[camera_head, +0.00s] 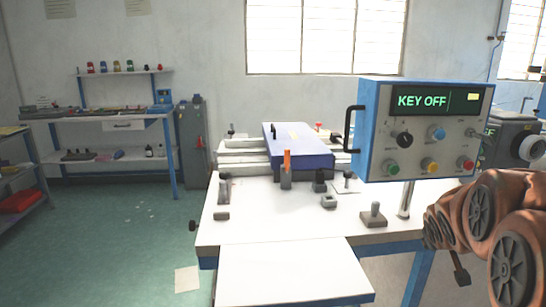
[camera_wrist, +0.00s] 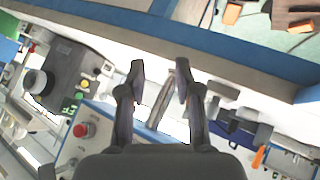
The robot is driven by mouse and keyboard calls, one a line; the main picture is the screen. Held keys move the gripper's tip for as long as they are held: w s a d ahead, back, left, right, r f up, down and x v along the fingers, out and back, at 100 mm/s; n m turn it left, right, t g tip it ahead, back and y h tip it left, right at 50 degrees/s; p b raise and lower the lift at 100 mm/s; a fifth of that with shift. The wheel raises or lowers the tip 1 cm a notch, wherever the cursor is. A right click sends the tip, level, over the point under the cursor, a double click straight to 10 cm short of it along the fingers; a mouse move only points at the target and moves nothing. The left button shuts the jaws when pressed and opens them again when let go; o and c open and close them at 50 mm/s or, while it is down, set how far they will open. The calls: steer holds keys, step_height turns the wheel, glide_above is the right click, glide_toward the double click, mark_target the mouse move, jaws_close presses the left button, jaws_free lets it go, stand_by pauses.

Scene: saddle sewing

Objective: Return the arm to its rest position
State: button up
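My arm (camera_head: 490,220), copper-coloured with dark joint caps, is bent at the right edge of the head view, beside the white work table (camera_head: 285,232) and below the control box (camera_head: 425,130). My gripper is hard to make out in the head view. In the wrist view my gripper (camera_wrist: 160,75) is open, its two dark fingers apart with nothing held. A metal post (camera_wrist: 164,98) shows between the fingers, beyond them; its exact distance is unclear.
The control box display reads KEY OFF. A blue-topped block (camera_head: 298,145) and several small fixtures stand on the table. A grey machine (camera_wrist: 72,75) and red button (camera_wrist: 84,130) appear left in the wrist view. The green floor (camera_head: 110,235) at left is mostly clear.

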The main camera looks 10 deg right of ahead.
steer(key=s+a+f+g+y, duration=0.2)
steer(key=s+a+f+g, duration=0.1)
steer(key=s+a, duration=0.7)
steer(key=s+a+f+g+y, duration=0.2)
steer(key=s+a+f+g, duration=0.15)
steer(key=s+a, duration=0.6)
steer(key=s+a+f+g+y, duration=0.2)
steer(key=s+a+f+g, duration=0.15)
steer(key=s+a, duration=0.65)
step_height(320, 180, up, 17)
steer(key=s+d+p, duration=0.1)
steer(key=p, duration=1.5)
steer(key=shift+s+d+n+t, duration=0.3)
steer(key=shift+d+n, duration=0.05)
steer(key=shift+n, duration=0.05)
